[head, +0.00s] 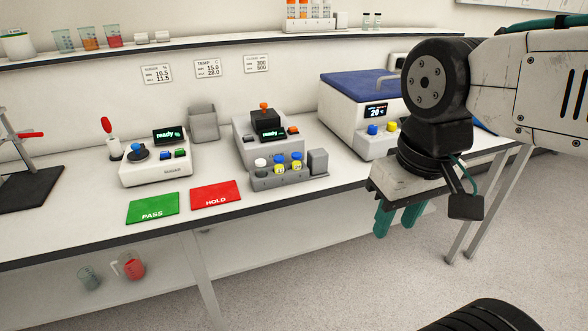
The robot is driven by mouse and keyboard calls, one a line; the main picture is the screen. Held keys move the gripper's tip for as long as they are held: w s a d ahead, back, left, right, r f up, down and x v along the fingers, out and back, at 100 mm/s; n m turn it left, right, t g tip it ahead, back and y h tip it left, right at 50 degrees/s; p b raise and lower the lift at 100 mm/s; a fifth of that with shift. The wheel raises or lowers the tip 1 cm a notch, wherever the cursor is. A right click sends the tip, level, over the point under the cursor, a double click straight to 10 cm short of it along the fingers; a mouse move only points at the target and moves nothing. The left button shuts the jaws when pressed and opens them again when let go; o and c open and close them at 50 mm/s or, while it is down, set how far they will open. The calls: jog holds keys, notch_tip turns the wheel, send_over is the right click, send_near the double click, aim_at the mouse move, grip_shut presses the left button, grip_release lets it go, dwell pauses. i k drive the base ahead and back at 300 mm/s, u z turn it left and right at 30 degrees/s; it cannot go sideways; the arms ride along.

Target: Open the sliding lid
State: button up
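A white box with a blue lid (357,84) stands at the right of the bench. The box's front display (376,111) reads 20°. I cannot tell from this view which way the lid slides. My gripper (398,222) hangs in front of the bench's right end, apart from the box. Its two green fingers point down with a gap between them and nothing held. My arm hides the box's right end.
A middle device (256,146) with a dark block stands left of the box. A rack (288,180) with capped vials stands in front of it. A sugar meter (155,167), green PASS mat (152,208) and red HOLD mat (215,195) lie farther left. A shelf (200,43) runs above.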

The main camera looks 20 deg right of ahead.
aim_at(265, 113)
jog(key=u, duration=0.05)
jog(key=i, duration=1.35)
jog(key=z, duration=0.05)
